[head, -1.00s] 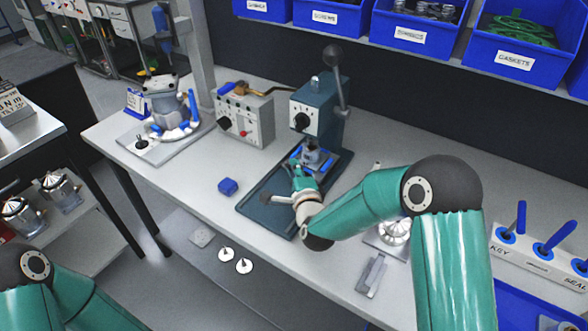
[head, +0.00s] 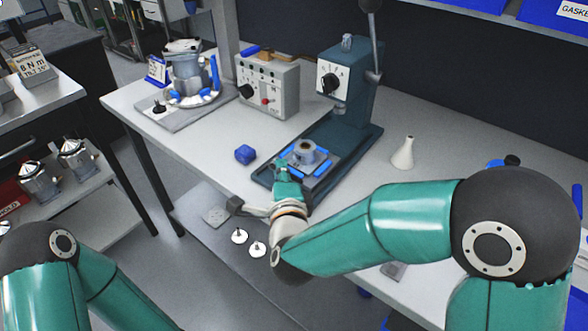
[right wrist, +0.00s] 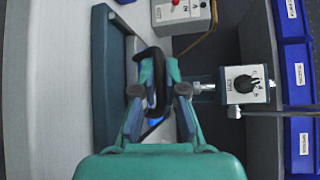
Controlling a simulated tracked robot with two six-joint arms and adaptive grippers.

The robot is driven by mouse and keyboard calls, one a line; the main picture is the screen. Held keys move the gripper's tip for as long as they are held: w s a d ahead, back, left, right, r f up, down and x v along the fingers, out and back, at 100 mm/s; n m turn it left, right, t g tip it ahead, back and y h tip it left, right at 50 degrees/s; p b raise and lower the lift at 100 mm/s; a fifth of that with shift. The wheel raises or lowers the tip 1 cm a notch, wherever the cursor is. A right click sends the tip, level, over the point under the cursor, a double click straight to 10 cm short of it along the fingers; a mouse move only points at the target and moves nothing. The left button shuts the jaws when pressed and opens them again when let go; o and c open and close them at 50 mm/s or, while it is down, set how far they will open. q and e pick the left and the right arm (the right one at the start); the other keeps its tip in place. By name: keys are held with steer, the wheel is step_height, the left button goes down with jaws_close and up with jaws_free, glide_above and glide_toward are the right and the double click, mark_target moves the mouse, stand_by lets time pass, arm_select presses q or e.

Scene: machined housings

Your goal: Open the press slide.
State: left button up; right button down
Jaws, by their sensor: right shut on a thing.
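The press (head: 345,95) is a blue-grey machine with a black knob, standing on the bench. Its slide (head: 322,168) sits on the long base, in front of the press head, and carries a round grey housing (head: 304,152) between blue pieces. My right gripper (head: 284,172) is at the front end of the slide. In the right wrist view its fingers (right wrist: 158,92) are shut on a dark handle (right wrist: 150,70), which I take for the slide handle. The fingers hide part of it. My left gripper is out of view; only its arm shows at the lower left.
A control box (head: 268,88) stands left of the press, and a fixture with another housing (head: 188,75) stands farther left. A white cone (head: 403,152) stands right of the press. The upright lever (head: 373,45) rises beside the press head.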

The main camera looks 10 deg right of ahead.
steer(key=shift+s+a, duration=0.4)
steer(key=shift+a, duration=0.2)
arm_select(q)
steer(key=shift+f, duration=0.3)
arm_select(e)
steer(key=c, duration=1.5)
jaws_free()
steer(key=shift+o, duration=1.4)
steer(key=shift+w+a+f, duration=0.1)
steer(key=shift+w+f, duration=0.05)
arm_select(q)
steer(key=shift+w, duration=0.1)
